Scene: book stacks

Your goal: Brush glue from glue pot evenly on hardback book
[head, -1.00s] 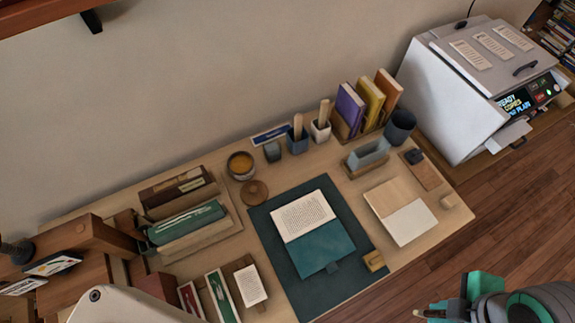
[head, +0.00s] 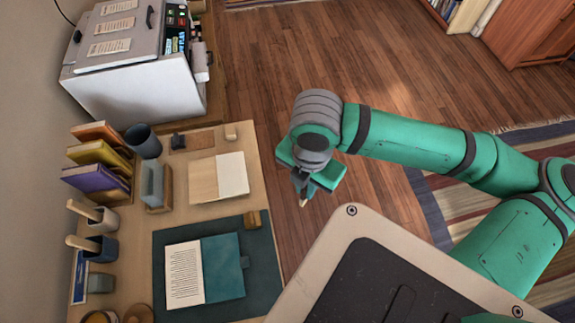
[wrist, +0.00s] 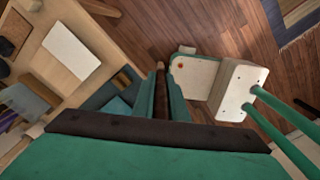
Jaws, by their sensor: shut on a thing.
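The hardback book (head: 222,268) lies open on a dark teal mat (head: 262,290), with a printed page on its left and a teal cover on its right. The glue pot (head: 98,318), round with amber contents, is cut off by the bottom edge of the head view. My gripper (head: 303,190) is over the floor, to the right of the table and apart from book and pot. It is shut on a slim brown brush handle (wrist: 159,82), with a pale tip pointing down in the head view. The bristles are not clear.
A small wooden block (head: 252,218) sits at the mat's corner. Notebook pages (head: 219,177), upright books (head: 97,178), tool cups (head: 102,248) and a round lid (head: 139,313) share the table (head: 266,195). A white copier (head: 135,85) stands beyond. Wood floor is open to the right.

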